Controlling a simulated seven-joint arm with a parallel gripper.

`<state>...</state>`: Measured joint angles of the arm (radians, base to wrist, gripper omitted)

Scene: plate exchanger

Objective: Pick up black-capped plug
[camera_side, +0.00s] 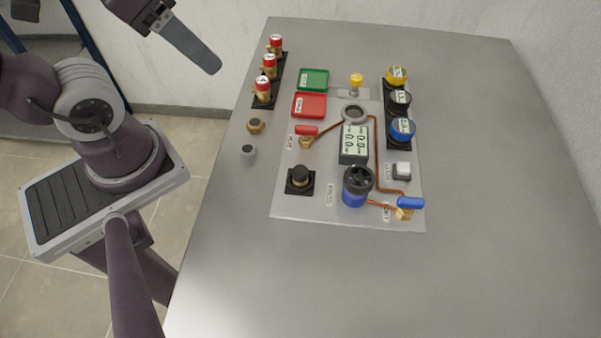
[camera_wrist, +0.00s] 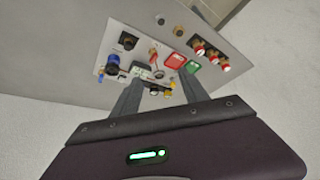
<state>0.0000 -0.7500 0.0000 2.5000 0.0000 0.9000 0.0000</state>
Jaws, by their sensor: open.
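A black-capped round piece (camera_side: 399,99) with a pale label stands in a dark rack at the right of the panel, between a yellow-capped one (camera_side: 397,75) and a blue-capped one (camera_side: 403,129). Another black-topped piece (camera_side: 300,176) sits on a square black base at the panel's front left; it also shows in the wrist view (camera_wrist: 128,41). I cannot tell for sure which is the named plug. My gripper (camera_wrist: 162,77) is open and empty, its fingers apart above the panel in the wrist view. In the side view it is high at upper left, away from both pieces.
Red-capped brass fittings (camera_side: 269,67) stand at the back left. Red (camera_side: 309,105) and green (camera_side: 314,79) trays, a display (camera_side: 354,144), a blue-based handwheel (camera_side: 357,186) and copper pipes crowd the panel. The grey table (camera_side: 480,270) is clear in front and at right.

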